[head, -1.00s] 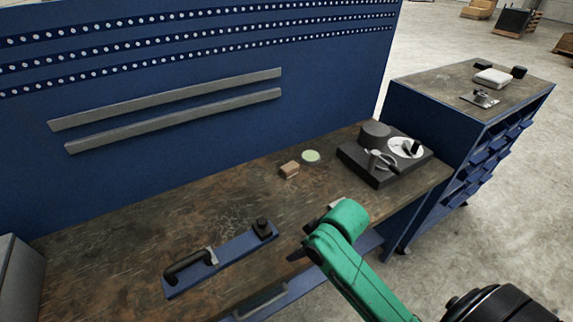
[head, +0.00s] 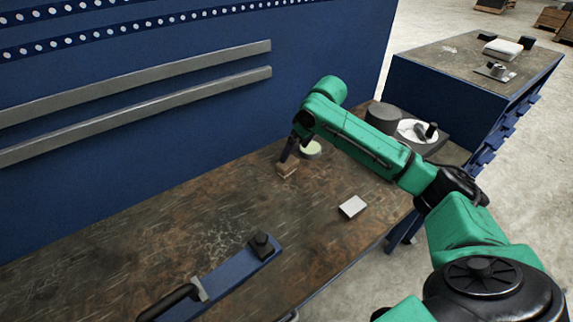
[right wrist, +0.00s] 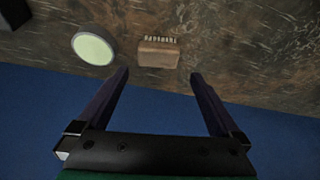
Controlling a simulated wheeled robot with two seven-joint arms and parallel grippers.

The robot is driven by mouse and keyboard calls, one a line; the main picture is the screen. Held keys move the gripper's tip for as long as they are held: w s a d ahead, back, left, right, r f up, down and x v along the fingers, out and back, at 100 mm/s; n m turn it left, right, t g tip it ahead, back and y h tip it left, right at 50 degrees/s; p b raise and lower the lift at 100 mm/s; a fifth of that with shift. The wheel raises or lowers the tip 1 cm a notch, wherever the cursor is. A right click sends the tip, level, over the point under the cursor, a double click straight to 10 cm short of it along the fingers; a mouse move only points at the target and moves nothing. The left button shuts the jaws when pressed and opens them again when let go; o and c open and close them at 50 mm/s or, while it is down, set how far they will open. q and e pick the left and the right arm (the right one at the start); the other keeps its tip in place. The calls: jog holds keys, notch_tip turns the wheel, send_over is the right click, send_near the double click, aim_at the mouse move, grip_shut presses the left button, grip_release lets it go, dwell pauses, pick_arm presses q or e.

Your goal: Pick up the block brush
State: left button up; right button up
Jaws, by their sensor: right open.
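The block brush (head: 287,169) is a small brown wooden block lying on the workbench, near its back. In the right wrist view the brush (right wrist: 158,53) shows a row of pale bristles along one edge. My right gripper (head: 289,150) is just above and behind the brush in the head view. In the right wrist view my right gripper (right wrist: 160,75) is open and empty, with its fingers apart and the brush beyond the gap between the tips. My left gripper is not in view.
A pale green round disc (head: 310,149) lies beside the brush. A dark microscope base (head: 430,143) stands to the right. A white-topped block (head: 352,207) and a blue rail with a black handle (head: 237,272) lie nearer. The blue back panel (head: 190,130) rises behind.

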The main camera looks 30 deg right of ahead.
aim_at(287, 162)
jog(key=x, duration=0.3)
jog(key=shift+w+f, duration=0.2)
jog(key=p+x, duration=0.1)
jog(key=x, duration=0.4)
jog(key=shift+w+d+f, duration=0.1)
jog(key=shift+w+f, duration=0.05)
jog(key=shift+f, duration=0.2)
jog(key=c, duration=1.1)
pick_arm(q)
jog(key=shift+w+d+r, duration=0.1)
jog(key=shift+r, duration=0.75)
pick_arm(e)
jog(key=shift+w+r, duration=0.1)
jog(key=shift+r, duration=0.3)
pick_arm(q)
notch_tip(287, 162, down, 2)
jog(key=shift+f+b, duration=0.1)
jog(key=shift+b, duration=0.75)
pick_arm(e)
notch_tip(287, 162, up, 19)
jog(key=shift+r, duration=0.15)
